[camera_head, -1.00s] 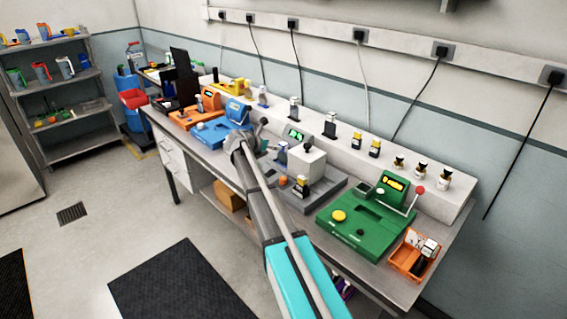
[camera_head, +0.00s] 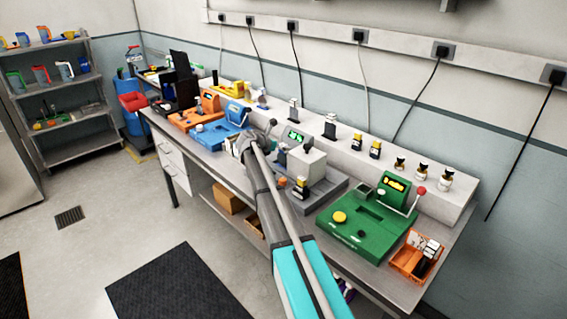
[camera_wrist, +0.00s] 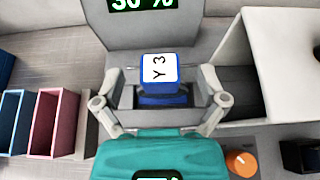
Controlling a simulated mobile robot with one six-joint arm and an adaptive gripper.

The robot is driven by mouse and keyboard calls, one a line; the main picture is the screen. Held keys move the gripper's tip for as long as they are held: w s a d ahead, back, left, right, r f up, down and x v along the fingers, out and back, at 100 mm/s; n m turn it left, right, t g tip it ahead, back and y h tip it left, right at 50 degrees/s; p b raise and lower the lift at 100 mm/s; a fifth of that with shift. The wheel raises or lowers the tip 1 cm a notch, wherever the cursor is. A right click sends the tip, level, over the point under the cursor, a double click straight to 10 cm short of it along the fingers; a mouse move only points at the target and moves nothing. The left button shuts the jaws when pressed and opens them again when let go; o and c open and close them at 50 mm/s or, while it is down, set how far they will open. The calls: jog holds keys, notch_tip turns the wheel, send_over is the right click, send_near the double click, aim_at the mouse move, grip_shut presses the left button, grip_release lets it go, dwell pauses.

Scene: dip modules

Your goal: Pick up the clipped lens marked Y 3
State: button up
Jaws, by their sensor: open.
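The clipped lens marked Y 3 (camera_wrist: 160,72) is a small blue block with a white top face, in the wrist view. It sits in a dark blue holder or clip in front of a grey machine's panel. My gripper (camera_wrist: 160,92) is open, with one grey finger on each side of the lens and a visible gap on both sides. In the head view my arm crosses the bench, and I cannot make out my fingertips clearly there.
A white block (camera_wrist: 275,65) stands close on the right, and an orange knob (camera_wrist: 241,162) is at lower right. Pink (camera_wrist: 52,122) and blue bins lie left. A green machine (camera_head: 365,222) and an orange crate (camera_head: 416,255) stand at the bench's right end.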

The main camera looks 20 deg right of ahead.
jog(key=shift+x, duration=0.85)
grip_shut()
